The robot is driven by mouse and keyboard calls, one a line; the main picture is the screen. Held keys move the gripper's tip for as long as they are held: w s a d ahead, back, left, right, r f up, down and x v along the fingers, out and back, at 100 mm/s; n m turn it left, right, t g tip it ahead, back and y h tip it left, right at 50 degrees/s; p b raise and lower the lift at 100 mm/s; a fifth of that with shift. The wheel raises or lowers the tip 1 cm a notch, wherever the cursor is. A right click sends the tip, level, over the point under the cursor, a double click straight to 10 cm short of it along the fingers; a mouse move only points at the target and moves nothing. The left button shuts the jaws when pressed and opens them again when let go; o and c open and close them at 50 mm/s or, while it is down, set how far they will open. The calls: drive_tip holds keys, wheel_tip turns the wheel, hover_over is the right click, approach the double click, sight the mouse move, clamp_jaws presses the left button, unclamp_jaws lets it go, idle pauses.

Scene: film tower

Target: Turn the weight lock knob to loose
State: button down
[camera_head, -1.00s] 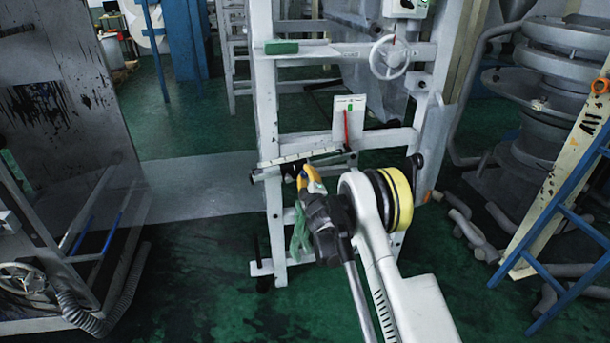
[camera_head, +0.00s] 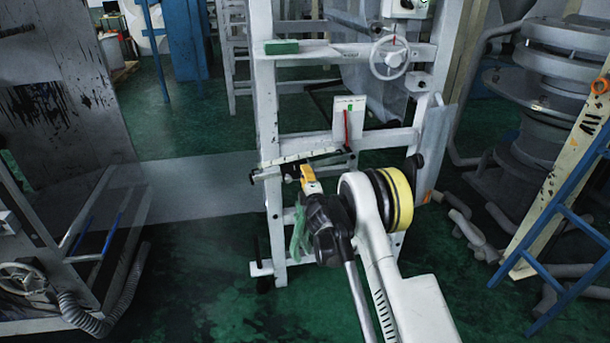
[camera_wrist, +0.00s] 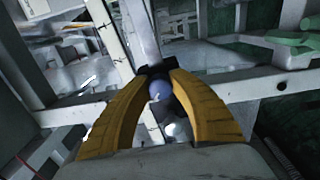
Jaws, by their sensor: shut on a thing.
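My gripper (camera_head: 307,172) is at the left part of the scale-like beam (camera_head: 300,158) on the white frame. In the wrist view its two yellow fingers (camera_wrist: 161,76) close in from both sides on a small round blue-grey knob (camera_wrist: 159,91), which shows between them. A dark block sits behind the knob at the fingertips. The beam (camera_wrist: 112,42) with tick marks runs up and away in the wrist view. In the head view the fingers hide the knob. I cannot read which setting the knob is at.
The white frame (camera_head: 262,110) stands around the beam, with a handwheel (camera_head: 389,57) higher up on the right. A card with a red strip (camera_head: 347,122) stands behind the beam.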

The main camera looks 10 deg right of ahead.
drive_tip(key=c, duration=1.4)
unclamp_jaws()
drive_tip(key=shift+d, duration=0.1)
drive_tip(key=shift+s, duration=0.1)
drive_tip(key=s, duration=0.7)
drive_tip(key=shift+s, duration=0.15)
